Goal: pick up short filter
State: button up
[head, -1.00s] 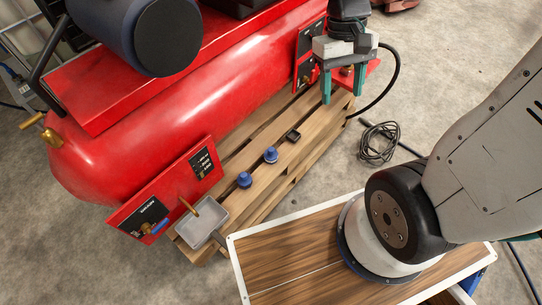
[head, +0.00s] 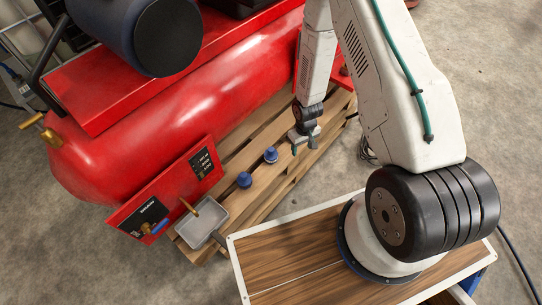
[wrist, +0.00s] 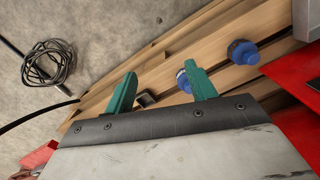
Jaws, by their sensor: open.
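Two blue flanged pieces stand upright on the wooden pallet. One (head: 244,180) is nearer the grey tray and the other (head: 271,155) is nearer my gripper; I cannot tell surely which is the short filter. My gripper (head: 303,146) is open and empty, above the pallet just right of the second piece. In the wrist view the second piece (wrist: 182,81) shows beside my right finger, partly covered by it, and the first piece (wrist: 243,53) lies farther right. My open fingers (wrist: 161,74) have a small black square part (wrist: 146,98) between them in the picture; my gripper hides it in the head view.
A red compressor tank (head: 200,105) runs along the pallet's left side, with a red panel (head: 165,190) at its front. A grey tray (head: 204,222) sits at the pallet's near end. A coiled black cable (wrist: 48,64) lies on the concrete floor.

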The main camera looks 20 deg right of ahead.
notch_tip(320, 180, down, 17)
jog(key=s+a+t+y, duration=0.1)
jog(key=s+a+t, duration=0.1)
jog(key=a+t, duration=0.1)
jog(key=n+t+y, duration=0.2)
jog(key=t+y, duration=0.1)
jog(key=t, duration=0.6)
send_near(273, 151)
notch_tip(273, 151, down, 3)
jog(key=w+a, duration=0.2)
jog(key=w, duration=0.1)
jog(key=shift+w+r, duration=0.2)
jog(key=shift+r, duration=0.05)
jog(key=x, duration=0.7)
jog(key=shift+w+d, duration=0.2)
jog(key=shift+d, duration=0.1)
jog(key=shift+c, duration=0.4)
jog(key=c, duration=1)
